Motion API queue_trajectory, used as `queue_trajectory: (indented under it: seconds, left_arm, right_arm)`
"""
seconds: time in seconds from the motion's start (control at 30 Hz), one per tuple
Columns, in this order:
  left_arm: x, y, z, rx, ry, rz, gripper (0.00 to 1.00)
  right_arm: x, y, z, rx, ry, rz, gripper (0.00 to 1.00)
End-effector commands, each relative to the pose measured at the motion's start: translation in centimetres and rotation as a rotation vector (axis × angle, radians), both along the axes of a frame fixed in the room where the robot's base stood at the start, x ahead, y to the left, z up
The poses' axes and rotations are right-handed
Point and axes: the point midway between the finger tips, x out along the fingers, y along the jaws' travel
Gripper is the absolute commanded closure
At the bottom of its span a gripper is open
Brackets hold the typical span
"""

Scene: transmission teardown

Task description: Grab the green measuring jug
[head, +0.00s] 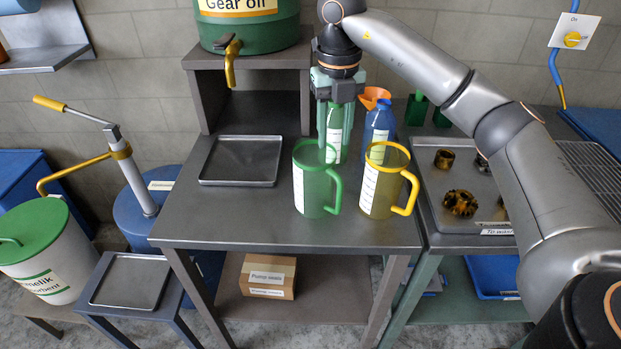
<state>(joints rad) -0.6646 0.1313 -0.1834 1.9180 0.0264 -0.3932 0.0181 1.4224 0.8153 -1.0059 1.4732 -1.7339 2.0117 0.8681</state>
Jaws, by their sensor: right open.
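The green measuring jug (312,185) stands upright on the grey table, near its front edge, with a white scale label and its handle to the right. My right gripper (334,150) points down at the jug's upper right, near the rim and the top of the handle. Its fingers are apart, and I see no grip on the jug. Whether the fingertips touch the jug, or sit inside or behind its rim, I cannot tell. A green bottle with a white label (334,128) shows between the fingers, further back. My left gripper is not in view.
A yellow measuring jug (384,182) stands close to the right of the green one. Behind it is a blue bottle (380,124) and an orange funnel (373,97). An empty tray (241,160) lies to the left, below the green gear oil drum (247,25). The table's front left is clear.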

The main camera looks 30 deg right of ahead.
Motion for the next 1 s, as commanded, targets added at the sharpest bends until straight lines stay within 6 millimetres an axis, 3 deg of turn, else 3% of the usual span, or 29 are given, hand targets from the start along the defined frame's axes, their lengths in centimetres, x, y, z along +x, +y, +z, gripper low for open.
queue_trajectory:
  seconds: [0.1, 0.3, 0.53, 0.8, 1.0]
  left_arm:
    - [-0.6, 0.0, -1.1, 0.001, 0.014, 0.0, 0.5]
    - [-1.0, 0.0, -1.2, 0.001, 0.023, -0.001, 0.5]
    - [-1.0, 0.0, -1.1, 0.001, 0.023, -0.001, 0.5]
    - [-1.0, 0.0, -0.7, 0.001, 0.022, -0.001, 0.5]
    - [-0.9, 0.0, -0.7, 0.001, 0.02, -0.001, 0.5]
  right_arm:
    - [-0.1, 0.1, -2.5, 0.001, 0.007, 0.002, 0.59]
    - [0.0, 0.1, -5.5, 0.001, 0.004, 0.003, 0.59]
    - [-0.1, 0.0, -7.3, 0.002, 0.004, 0.003, 0.59]
    - [0.0, -0.2, -11.1, 0.001, 0.004, 0.004, 0.59]
    - [0.0, -0.2, -11.7, 0.002, 0.001, 0.004, 0.59]
